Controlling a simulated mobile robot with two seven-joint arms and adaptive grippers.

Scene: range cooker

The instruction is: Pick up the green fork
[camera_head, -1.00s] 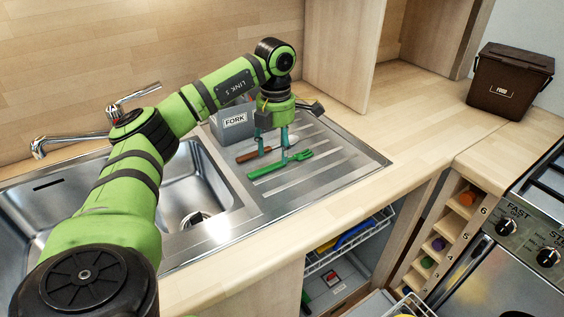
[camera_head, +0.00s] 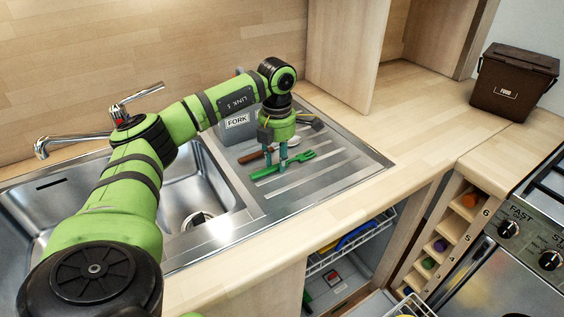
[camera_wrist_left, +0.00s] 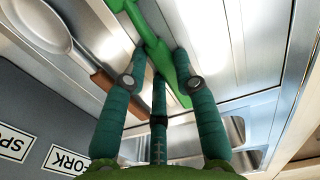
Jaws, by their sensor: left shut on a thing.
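The green fork (camera_head: 302,158) lies on the ridged steel drainer right of the sink, its tines pointing right. My left gripper (camera_head: 276,165) points down over its handle and is shut on the fork. In the left wrist view the fork (camera_wrist_left: 200,38) passes between the fingertips of the gripper (camera_wrist_left: 160,72). The fork appears still at drainer level; I cannot tell whether it touches the surface. My right gripper is in no view.
A brown-handled spoon (camera_head: 250,157) lies close behind the fork. A grey holder labelled FORK (camera_head: 238,122) stands behind, and SPO lettering shows beside FORK in the wrist view. The sink (camera_head: 188,190) is left, a brown bin (camera_head: 514,84) far right. The drainer's right side is clear.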

